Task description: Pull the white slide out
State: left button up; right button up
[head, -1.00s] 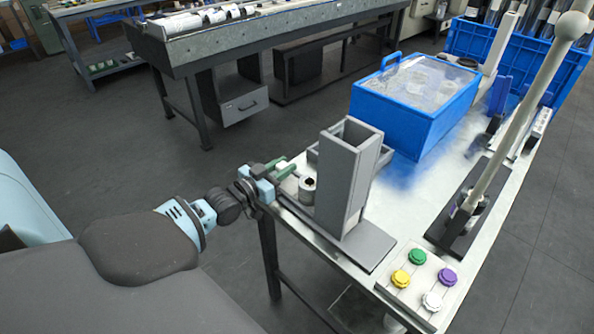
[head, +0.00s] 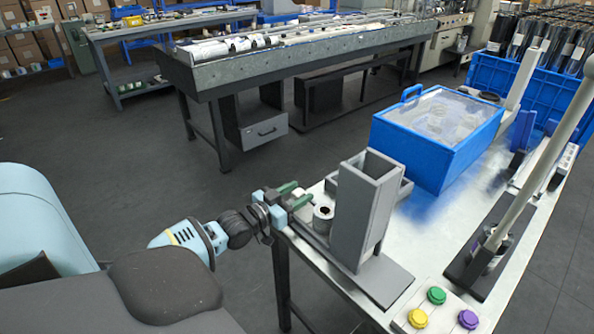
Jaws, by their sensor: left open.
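A small white piece (head: 299,191), likely the white slide, shows at the left edge of the table beside a grey upright chute (head: 362,210). My left gripper (head: 295,195) reaches in from the left with its green fingers pointing at the chute's base. Its fingers are open, with the white piece at or between their tips; I cannot tell whether they touch it. A light grey roll with a dark hole (head: 323,217) sits just right of the fingers, next to the chute. My right gripper is not in view.
A blue box with a clear lid (head: 437,137) stands behind the chute. A pale lever (head: 535,165) rises at the right. Green (head: 437,295), yellow (head: 418,318) and purple (head: 468,319) knobs sit at the front. The floor left of the table is clear.

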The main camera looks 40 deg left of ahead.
pick_arm(q)
jog(key=shift+s+a+p, duration=0.2)
jog(key=shift+s, duration=1.7)
jog(key=shift+s+a+p, duration=0.15)
jog(key=shift+s, duration=1.7)
